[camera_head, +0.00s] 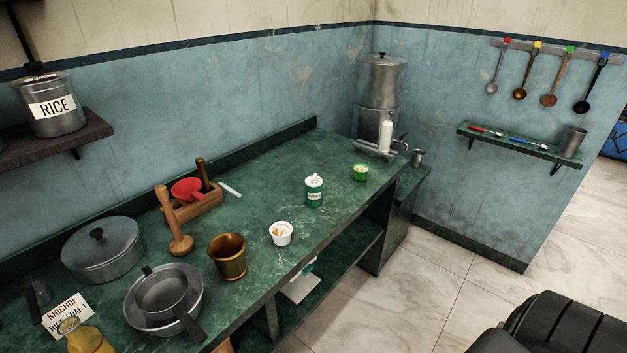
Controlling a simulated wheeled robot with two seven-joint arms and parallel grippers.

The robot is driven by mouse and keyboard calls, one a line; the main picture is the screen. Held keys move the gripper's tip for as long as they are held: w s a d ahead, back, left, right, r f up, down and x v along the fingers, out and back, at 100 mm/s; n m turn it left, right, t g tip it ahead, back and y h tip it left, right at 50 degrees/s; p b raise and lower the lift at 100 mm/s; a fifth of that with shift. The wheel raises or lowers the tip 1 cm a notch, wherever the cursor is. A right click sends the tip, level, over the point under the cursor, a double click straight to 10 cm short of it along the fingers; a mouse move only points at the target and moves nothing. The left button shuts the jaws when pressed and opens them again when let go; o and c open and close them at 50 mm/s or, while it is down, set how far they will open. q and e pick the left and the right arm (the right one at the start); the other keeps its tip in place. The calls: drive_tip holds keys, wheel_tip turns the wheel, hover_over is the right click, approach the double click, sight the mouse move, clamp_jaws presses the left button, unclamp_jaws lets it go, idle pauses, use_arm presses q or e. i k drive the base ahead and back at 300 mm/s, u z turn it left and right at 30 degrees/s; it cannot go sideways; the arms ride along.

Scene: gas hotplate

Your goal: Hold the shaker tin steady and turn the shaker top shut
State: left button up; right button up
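The shaker tin (314,198) is a small green can with a pale label band. I cannot tell from here how far the top is turned. Neither of my grippers shows in this view, and nothing is touching the tin.
On the green counter (265,200), a white tub (281,233) and brass cup (228,256) stand left of the tin. A small green tub (360,173) and steel dispenser (380,95) stand to its right. Pans (102,250) crowd the left. Counter around the tin is clear.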

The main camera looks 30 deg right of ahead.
sight(314, 182)
drive_tip(key=z, duration=2.4)
drive_tip(key=i, duration=2.15)
drive_tip(key=u, duration=2.75)
